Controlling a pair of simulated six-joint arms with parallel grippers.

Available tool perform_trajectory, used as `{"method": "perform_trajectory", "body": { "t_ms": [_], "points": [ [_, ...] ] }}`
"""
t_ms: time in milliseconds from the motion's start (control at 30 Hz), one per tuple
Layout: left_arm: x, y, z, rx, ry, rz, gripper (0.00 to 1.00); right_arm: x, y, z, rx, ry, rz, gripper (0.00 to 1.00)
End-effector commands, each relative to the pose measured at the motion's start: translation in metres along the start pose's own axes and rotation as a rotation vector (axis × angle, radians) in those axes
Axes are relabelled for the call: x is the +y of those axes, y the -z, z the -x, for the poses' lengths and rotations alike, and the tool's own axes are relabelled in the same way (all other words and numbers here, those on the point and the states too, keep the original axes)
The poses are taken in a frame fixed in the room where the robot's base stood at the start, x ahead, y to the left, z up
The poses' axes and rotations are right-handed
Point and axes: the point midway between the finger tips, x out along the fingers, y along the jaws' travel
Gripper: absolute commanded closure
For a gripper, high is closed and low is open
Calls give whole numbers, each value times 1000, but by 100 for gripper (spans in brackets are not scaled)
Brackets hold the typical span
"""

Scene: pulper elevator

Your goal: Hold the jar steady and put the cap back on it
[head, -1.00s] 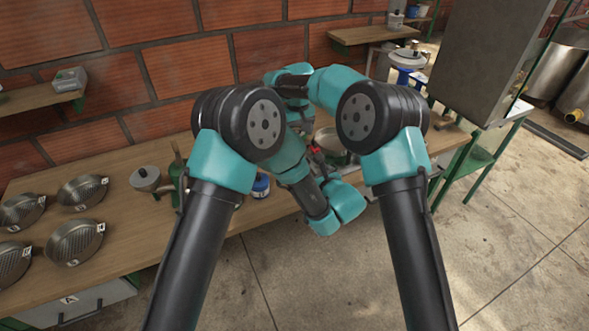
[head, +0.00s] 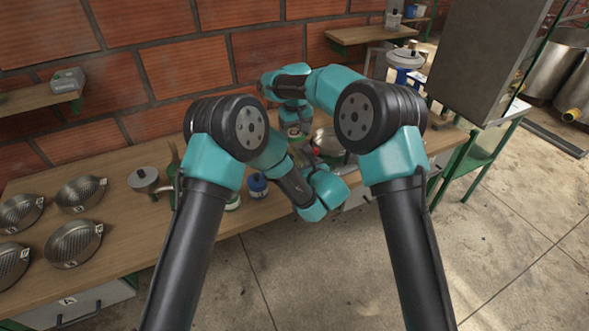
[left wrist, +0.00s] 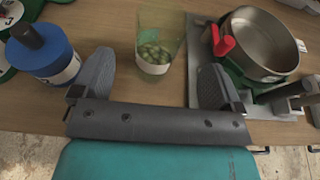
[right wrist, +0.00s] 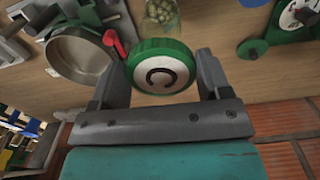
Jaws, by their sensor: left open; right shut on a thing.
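The jar (left wrist: 157,45) is clear, open-topped and holds green fruit. In the left wrist view it stands upright on the bench between the spread fingers of my left gripper (left wrist: 155,64), with space on both sides. The jar also shows behind the cap in the right wrist view (right wrist: 160,18). My right gripper (right wrist: 160,62) is shut on the green cap (right wrist: 162,68), which has a white top marked "C". The cap is apart from the jar. In the head view my arms hide most of the jar.
A steel pan (left wrist: 262,45) with a red lever (left wrist: 221,40) stands right of the jar. A blue-capped jar (left wrist: 42,55) is at the left. Several strainers (head: 74,243) lie on the bench's left part. A green device with a white dial (right wrist: 299,17) shows in the right wrist view.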

Motion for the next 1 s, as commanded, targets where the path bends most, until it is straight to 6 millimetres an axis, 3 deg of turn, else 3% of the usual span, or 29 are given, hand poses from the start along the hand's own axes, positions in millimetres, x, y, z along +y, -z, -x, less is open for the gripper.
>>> {"method": "perform_trajectory", "body": {
  "t_ms": [300,733,1000],
  "points": [
    [0,0,-45,0,-2,0,8,0,0,0,0,0,0,54],
    [0,0,-55,0,0,0,8,0,0,0,0,0,0,54],
    [0,0,-54,0,0,0,32,0,0,0,0,0,0,54]
  ]
}}
